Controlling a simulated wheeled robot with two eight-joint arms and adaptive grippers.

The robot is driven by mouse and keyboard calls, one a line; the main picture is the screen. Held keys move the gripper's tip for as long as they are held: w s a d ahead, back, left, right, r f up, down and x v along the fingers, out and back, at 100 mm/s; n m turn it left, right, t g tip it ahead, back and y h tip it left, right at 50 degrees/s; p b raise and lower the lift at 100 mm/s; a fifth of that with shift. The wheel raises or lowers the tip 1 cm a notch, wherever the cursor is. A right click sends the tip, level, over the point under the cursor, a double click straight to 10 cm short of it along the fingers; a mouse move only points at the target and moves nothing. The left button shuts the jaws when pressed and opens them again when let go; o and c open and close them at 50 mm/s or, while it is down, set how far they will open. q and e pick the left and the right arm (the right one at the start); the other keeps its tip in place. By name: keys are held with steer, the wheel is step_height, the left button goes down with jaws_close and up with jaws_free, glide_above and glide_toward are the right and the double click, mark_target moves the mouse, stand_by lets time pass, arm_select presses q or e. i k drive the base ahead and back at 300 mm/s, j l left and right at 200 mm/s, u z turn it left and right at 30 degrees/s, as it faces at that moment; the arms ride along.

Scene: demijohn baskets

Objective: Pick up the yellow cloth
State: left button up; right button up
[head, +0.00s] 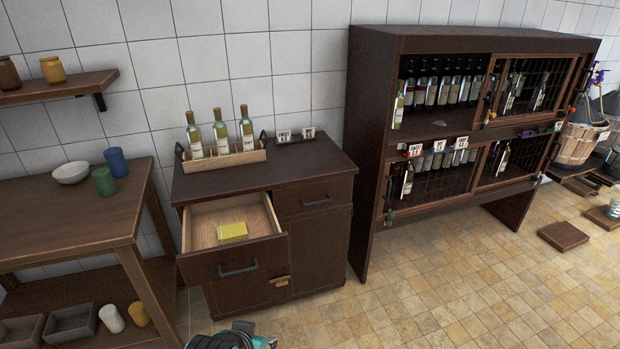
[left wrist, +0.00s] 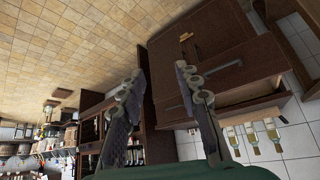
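The yellow cloth (head: 232,231) lies folded on the floor of an open wooden drawer (head: 205,237) in the dark cabinet (head: 319,242). It is not visible in the left wrist view. My left gripper (left wrist: 160,76) is open and empty, its two fingers apart with the cabinet behind them. In the head view only a teal and dark part, which looks like my left gripper, shows at the bottom edge, in front of and below the drawer. My right gripper is not in view.
A tray of three bottles (head: 223,157) stands on the cabinet top. A wooden table (head: 70,215) with a bowl and cups is at the left. A tall bottle rack (head: 366,150) is at the right. The tiled floor (head: 440,290) in front is clear.

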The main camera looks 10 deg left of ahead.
mark_target(238, 231)
steer(key=i+j+u, duration=0.2)
steer(key=i+j, duration=0.15)
steer(key=i, duration=0.15)
steer(key=i+j+u, duration=0.25)
steer(key=i, duration=0.3)
